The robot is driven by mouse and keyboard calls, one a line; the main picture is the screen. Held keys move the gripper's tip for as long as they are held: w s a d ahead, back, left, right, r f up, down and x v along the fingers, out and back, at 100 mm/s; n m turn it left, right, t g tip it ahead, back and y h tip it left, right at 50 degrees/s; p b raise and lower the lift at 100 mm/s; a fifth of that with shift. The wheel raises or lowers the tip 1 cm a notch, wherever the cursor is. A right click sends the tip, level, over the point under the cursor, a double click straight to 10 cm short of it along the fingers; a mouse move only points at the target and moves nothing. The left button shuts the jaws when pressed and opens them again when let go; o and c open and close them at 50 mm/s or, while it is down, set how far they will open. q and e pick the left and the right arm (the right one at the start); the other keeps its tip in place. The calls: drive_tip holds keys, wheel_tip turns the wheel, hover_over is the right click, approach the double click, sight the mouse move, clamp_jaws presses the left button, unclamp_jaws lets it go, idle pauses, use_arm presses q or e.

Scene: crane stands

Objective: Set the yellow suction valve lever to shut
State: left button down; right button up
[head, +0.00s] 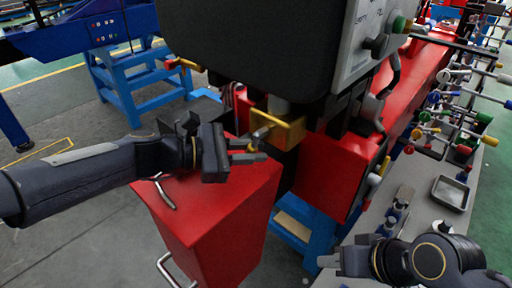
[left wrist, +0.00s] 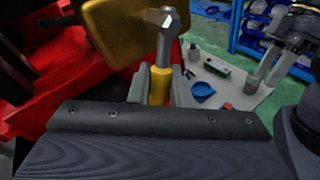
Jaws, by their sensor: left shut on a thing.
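The yellow suction valve body (head: 292,132) sits under the black housing, above the red casing. Its lever (head: 262,133) has a grey shaft and points toward my left gripper (head: 252,152). In the left wrist view the lever's yellow grip (left wrist: 160,88) lies between the two fingertips, with the grey shaft running up to the gold-yellow valve body (left wrist: 118,28). My left gripper is shut on this grip. My right gripper (head: 328,264) is low at the right, over the grey bench and away from the valve; its jaws are too small to read.
A red box-shaped stand (head: 215,215) is just below my left gripper. The black housing with a grey control panel (head: 372,35) hangs above the valve. A metal tray (head: 450,193) and small parts lie on the grey bench (head: 418,215) at right.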

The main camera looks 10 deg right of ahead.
use_arm(q)
drive_tip(key=c, duration=1.4)
unclamp_jaws()
drive_tip(key=shift+f, duration=0.1)
